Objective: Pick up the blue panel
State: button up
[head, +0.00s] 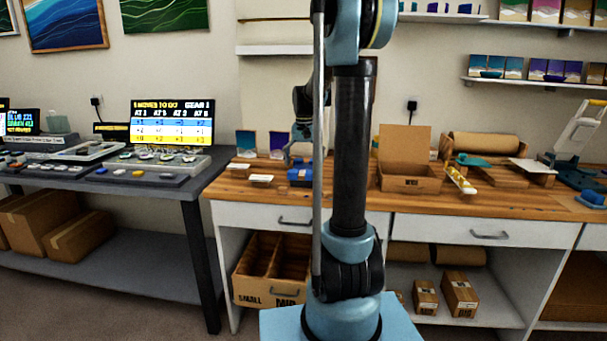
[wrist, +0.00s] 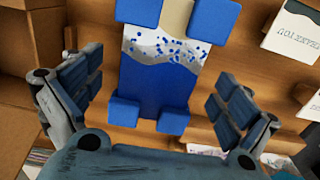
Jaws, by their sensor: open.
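The blue panel (wrist: 155,88) lies on the wooden bench, with a deep blue field, a white wavy band with blue specks and a beige strip. Blue blocks cover its corners. In the head view it is a small blue shape (head: 300,176), partly hidden by my arm. My gripper (wrist: 156,84) is open above the panel in the wrist view, one finger on each side, with gaps between pads and panel. In the head view my gripper (head: 301,156) is just above the panel, partly hidden behind the arm.
An open cardboard box (head: 408,183) stands right of the panel on the bench (head: 500,205). White cards (head: 261,178) lie to its left. Two small upright panels (head: 279,143) stand behind, near the wall. A tape dispenser (head: 460,180) is farther right.

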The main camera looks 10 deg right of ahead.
jog(key=shift+f, duration=0.5)
jog(key=c, duration=1.1)
